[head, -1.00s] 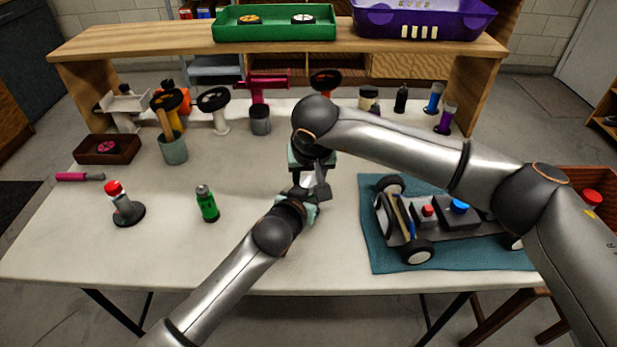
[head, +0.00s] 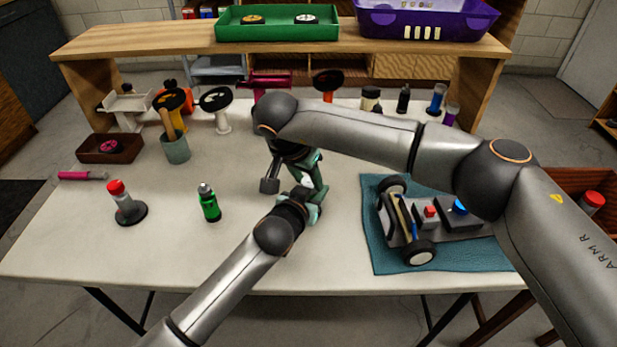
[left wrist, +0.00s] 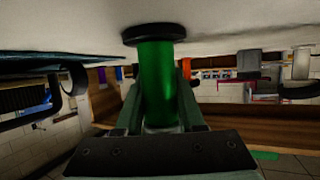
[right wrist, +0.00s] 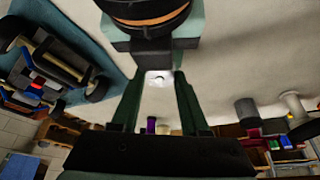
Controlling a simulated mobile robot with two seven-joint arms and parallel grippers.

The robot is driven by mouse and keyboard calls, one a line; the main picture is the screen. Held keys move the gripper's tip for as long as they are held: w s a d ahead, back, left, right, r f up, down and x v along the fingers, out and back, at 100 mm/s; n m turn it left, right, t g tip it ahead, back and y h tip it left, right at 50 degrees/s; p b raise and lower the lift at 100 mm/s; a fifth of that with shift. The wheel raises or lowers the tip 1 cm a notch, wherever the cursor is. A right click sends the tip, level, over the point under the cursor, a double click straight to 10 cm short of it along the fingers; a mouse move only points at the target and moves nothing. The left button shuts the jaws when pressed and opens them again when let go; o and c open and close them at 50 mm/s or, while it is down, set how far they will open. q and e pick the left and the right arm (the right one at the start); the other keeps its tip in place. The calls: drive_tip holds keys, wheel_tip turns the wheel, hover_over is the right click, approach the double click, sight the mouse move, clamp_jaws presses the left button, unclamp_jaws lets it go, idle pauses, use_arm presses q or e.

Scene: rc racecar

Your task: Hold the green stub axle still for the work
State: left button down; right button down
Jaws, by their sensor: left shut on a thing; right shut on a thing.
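The green stub axle (left wrist: 156,85) shows in the left wrist view as a green cylinder with a black disc at one end, close to the pale table surface. My left gripper (left wrist: 157,100) is shut on the green cylinder, a finger on each side. In the head view the left gripper (head: 306,205) is low over the table middle, and the axle is mostly hidden there. My right gripper (head: 306,170) is just above and behind it. In the right wrist view the right gripper (right wrist: 160,90) is shut on a small whitish piece (right wrist: 158,78) with a dark spot; I cannot tell what it is.
The racecar chassis (head: 430,222) lies on a teal mat (head: 385,262) at right. A green bottle (head: 209,204) and a red-topped stand (head: 126,204) are at left. Stands with wheels (head: 215,100) are behind. The table (head: 250,250) is clear in front.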

drive_tip(key=shift+a+m+h, duration=0.1)
drive_tip(key=shift+m+h, duration=0.3)
drive_tip(key=shift+m, duration=0.6)
drive_tip(key=shift+c, duration=1.9)
unclamp_jaws()
drive_tip(key=shift+r, duration=0.1)
drive_tip(key=v, duration=1.1)
drive_tip(key=shift+r, duration=0.45)
drive_tip(key=shift+a, duration=0.1)
